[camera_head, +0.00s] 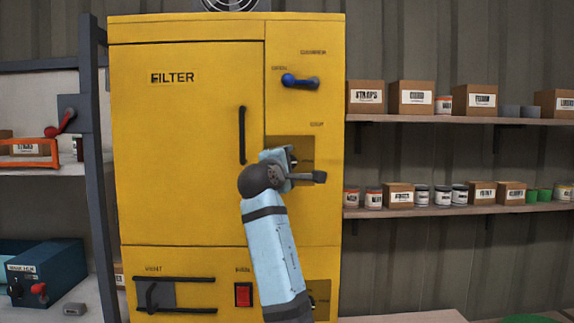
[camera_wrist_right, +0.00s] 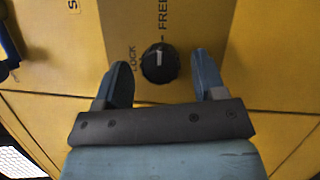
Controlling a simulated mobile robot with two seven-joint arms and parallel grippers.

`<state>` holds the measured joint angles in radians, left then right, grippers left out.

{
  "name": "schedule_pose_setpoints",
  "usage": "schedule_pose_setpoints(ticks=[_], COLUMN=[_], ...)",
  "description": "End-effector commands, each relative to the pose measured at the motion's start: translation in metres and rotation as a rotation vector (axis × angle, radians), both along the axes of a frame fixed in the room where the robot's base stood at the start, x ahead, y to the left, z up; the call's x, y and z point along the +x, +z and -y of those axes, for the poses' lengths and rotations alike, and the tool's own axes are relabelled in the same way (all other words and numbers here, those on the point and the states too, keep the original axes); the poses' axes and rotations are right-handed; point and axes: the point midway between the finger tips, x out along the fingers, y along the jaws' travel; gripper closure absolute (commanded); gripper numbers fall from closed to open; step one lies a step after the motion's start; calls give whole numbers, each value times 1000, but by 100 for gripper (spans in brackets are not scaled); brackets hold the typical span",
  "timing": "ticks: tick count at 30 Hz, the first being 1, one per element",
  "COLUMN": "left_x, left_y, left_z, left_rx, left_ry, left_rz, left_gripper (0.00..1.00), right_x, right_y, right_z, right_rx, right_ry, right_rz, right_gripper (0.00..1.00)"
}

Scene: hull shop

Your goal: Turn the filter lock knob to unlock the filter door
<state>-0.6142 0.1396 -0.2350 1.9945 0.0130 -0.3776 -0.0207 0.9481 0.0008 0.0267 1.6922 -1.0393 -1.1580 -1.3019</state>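The yellow filter door (camera_head: 180,150) is closed in the head view and has a black vertical handle (camera_head: 242,135). In the right wrist view, the black lock knob (camera_wrist_right: 160,63) sits on a brownish panel (camera_wrist_right: 206,30). Its white line points up in the picture, toward the FREE label; LOCK is printed to its left. My right gripper (camera_wrist_right: 162,72) is open, with one finger on each side of the knob and a gap on both sides. In the head view, my right gripper (camera_head: 283,160) hides the knob. My left gripper is not in view.
A blue-tipped lever (camera_head: 300,81) is above on the same cabinet. A red switch (camera_head: 243,294) and black bars (camera_head: 175,280) are below. Shelves (camera_head: 460,118) with boxes and jars stand to the right.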

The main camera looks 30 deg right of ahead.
Motion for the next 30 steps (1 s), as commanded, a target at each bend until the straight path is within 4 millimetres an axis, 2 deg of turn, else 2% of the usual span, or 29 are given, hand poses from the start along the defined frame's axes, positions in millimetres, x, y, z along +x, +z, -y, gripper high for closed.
schedule_pose_setpoints(ticks=[5,8,21,25,30], left_x=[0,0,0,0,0], left_y=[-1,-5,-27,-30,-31], left_z=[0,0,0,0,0], left_rx=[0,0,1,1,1], left_ry=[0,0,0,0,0], left_rz=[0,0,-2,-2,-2], left_gripper=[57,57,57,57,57], right_x=[-2,-8,-63,-74,-81], right_y=[-1,-4,-15,-16,-16], right_z=[-3,-12,-88,-102,-110], right_rx=[0,1,2,0,1], right_ry=[0,2,3,2,0], right_rz=[0,0,1,0,1], right_gripper=[36,36,36,36,36])
